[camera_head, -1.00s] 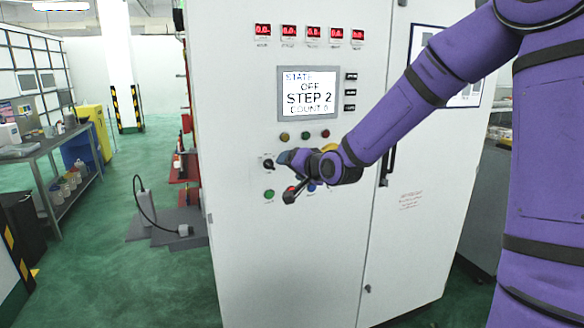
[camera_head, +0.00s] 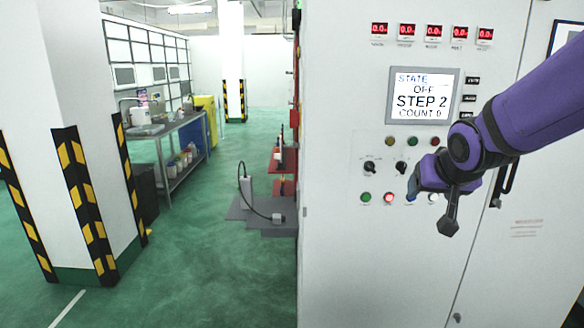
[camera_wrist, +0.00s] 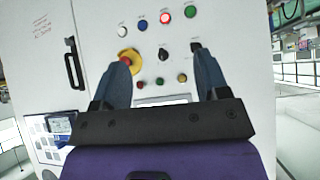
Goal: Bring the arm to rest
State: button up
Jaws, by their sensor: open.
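My purple arm (camera_head: 530,105) reaches in from the right in the head view. My gripper (camera_head: 432,190) is in front of the white control cabinet (camera_head: 345,265), over the lower part of its button panel. In the wrist view my gripper (camera_wrist: 162,76) shows two blue-grey fingers spread apart with nothing between them. Beyond the fingers are a yellow and red emergency stop (camera_wrist: 130,61), black knobs and a lit red button (camera_wrist: 166,17). The left finger overlaps the emergency stop in the picture; I cannot tell the gap. The cabinet screen (camera_head: 422,96) reads STATE OFF, STEP 2, COUNT 0.
A striped white pillar (camera_head: 75,110) stands at the left. A grey bench (camera_head: 175,125) with items and a yellow cabinet (camera_head: 205,118) stand behind. A grey pedal box (camera_head: 245,185) with a cable is left of the cabinet. Green floor (camera_head: 215,275) is clear in the middle.

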jog(key=s+d+r+n+g, duration=0.1)
jog(key=s+r, duration=0.1)
jog(key=s, duration=0.9)
jog(key=s+d+r+g, duration=0.1)
jog(key=s+r+g, duration=0.1)
jog(key=s, duration=1)
jog(key=shift+d+r+n+g+y, duration=0.2)
jog(key=shift+d+n+g+y, duration=0.1)
jog(key=shift+n+y, duration=0.1)
jog(key=shift+w, duration=0.1)
jog(key=shift+c, duration=0.2)
